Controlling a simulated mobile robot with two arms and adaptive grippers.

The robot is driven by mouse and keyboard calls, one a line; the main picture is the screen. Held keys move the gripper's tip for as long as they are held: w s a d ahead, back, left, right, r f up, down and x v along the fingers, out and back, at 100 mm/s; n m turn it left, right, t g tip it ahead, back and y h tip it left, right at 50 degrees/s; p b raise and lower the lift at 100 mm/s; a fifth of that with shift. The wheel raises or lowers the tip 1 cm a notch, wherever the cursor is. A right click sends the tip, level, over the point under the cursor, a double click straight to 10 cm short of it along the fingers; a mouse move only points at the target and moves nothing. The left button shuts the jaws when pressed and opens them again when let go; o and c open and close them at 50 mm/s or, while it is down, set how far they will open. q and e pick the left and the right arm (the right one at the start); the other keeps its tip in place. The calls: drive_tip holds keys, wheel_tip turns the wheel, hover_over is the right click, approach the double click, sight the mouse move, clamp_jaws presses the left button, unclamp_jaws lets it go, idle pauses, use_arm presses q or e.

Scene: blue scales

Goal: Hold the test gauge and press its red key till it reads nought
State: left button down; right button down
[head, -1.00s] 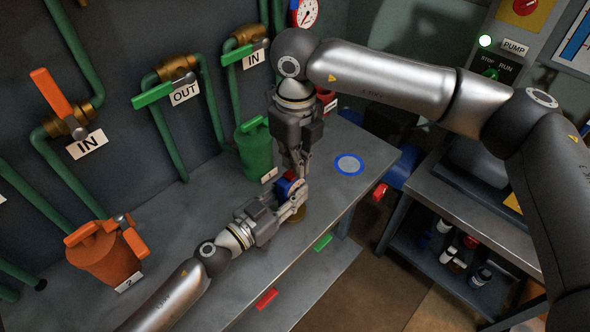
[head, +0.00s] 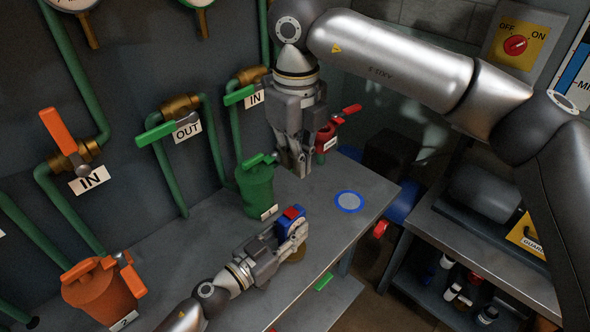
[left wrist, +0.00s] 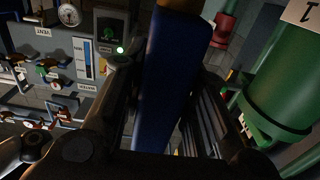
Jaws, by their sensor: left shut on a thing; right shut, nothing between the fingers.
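The test gauge (head: 286,222) is a small blue body with a red key (head: 293,211) on its top. My left gripper (head: 299,231) is shut on it, just above the bench. The gauge's blue side also shows between the fingers in the left wrist view (left wrist: 167,85). I cannot see its dial or reading in either view. My right gripper (head: 299,168) is shut and empty, pointing down above the gauge and clear of the red key.
A green can (head: 256,190) stands behind the gauge, and an orange can (head: 100,292) is at the left. A blue-ringed disc (head: 348,202) lies on the bench (head: 213,240) at the right, with clear surface around it. Pipes and valves line the wall.

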use_arm(q)
drive_tip(key=c, duration=1.1)
unclamp_jaws()
drive_tip(key=shift+s+a, duration=0.1)
drive_tip(key=v, duration=1.1)
drive_tip(key=shift+s+a, duration=0.25)
drive_tip(key=shift+a, duration=0.05)
